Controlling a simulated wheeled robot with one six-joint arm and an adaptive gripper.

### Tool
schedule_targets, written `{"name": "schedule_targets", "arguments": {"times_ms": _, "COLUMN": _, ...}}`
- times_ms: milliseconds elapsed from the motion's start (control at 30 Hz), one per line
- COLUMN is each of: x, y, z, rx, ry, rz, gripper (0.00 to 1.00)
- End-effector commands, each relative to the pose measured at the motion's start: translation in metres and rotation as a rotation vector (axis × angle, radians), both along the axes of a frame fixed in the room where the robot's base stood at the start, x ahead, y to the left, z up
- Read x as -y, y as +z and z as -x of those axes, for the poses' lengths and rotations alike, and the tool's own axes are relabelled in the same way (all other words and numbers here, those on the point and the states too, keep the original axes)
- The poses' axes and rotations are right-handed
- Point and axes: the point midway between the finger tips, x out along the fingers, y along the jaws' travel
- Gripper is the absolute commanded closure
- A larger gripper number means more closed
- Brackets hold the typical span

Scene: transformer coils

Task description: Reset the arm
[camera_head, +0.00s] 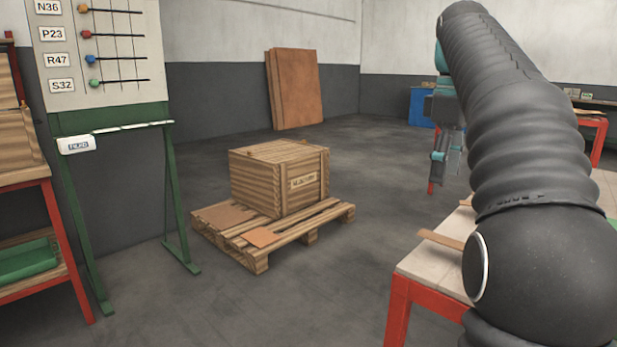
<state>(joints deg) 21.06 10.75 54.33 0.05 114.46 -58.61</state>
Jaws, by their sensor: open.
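My arm, in a dark ribbed sleeve, fills the right side of the head view, over the corner of a red-legged workbench (412,268). My gripper (446,172) hangs beyond the arm's upper part, pointing down, grey with teal joints. It is open, and I see nothing between its fingers. It is seen partly behind the arm, so its far side is hard to make out. No transformer coil can be made out in this view.
A wooden crate (258,183) stands on a pallet (300,226) mid-floor. A green-legged board (110,108) with labels N36, P23, R47 and S32 stands left, by a red-framed shelf (62,245). Brown panels (296,88) lean on the back wall. Floor between pallet and workbench is clear.

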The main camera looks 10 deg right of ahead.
Motion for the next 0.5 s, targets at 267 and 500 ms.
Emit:
{"name": "schedule_targets", "arguments": {"times_ms": 267, "x": -0.041, "y": -0.023, "z": 0.023, "rx": 0.087, "ry": -0.114, "rz": 0.02, "gripper": 0.41}}
{"name": "schedule_targets", "arguments": {"times_ms": 500, "x": -0.083, "y": -0.068, "z": 0.058, "rx": 0.198, "ry": -0.259, "rz": 0.014, "gripper": 0.41}}
